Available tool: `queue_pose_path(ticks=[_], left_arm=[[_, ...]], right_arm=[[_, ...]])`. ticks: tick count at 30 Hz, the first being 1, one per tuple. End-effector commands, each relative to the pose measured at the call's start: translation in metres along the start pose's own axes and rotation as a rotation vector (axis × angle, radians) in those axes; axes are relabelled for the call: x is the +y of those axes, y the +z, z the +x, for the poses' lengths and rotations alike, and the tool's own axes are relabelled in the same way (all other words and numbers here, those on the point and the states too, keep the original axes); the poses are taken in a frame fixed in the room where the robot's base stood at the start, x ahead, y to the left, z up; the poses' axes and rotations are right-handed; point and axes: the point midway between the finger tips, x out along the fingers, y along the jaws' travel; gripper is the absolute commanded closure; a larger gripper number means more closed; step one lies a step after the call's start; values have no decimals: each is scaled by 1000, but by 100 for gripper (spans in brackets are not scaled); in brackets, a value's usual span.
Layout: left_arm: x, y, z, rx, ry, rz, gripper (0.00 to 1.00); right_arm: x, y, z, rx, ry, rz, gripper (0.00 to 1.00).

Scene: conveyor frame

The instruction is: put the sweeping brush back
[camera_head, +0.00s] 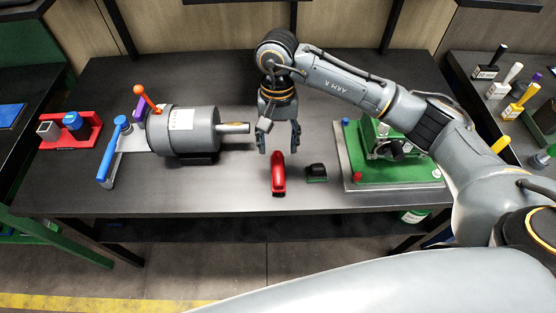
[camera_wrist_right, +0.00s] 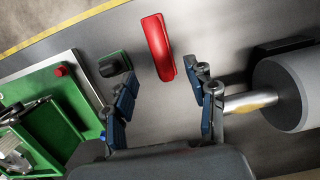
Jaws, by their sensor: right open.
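A red, long, rounded object (camera_head: 278,174), which may be the sweeping brush, lies on the dark table near its front edge. I cannot make out bristles on it. It also shows in the right wrist view (camera_wrist_right: 158,46). My right gripper (camera_head: 279,142) points down just behind it, open and empty. In the right wrist view its fingers (camera_wrist_right: 160,80) are spread apart, with bare table between them and the red object just beyond the tips. A small black and green block (camera_head: 316,172) lies right of the red object. My left gripper is not in view.
A grey motor (camera_head: 183,132) with a shaft stands left of my gripper, beside a bracket with a blue handle (camera_head: 106,164). A green machine on a grey-rimmed base (camera_head: 394,186) stands at the right. A red holder (camera_head: 88,130) is at the far left.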

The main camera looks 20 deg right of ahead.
Motion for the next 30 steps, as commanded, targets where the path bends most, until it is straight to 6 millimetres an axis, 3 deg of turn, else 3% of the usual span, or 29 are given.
queue_pose_path(ticks=[7, 24, 26, 29, 30], left_arm=[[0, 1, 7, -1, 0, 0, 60], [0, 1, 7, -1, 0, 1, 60], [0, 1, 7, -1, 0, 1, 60], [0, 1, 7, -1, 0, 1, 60], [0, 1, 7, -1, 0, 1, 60]], right_arm=[[0, 0, -24, 0, 0, 0, 44], [-2, 2, -25, -5, -9, 0, 44], [-10, 7, -21, -20, -41, 1, 44], [-40, 27, -13, -84, -173, 22, 44], [-59, 41, -10, -129, -254, 39, 44]])
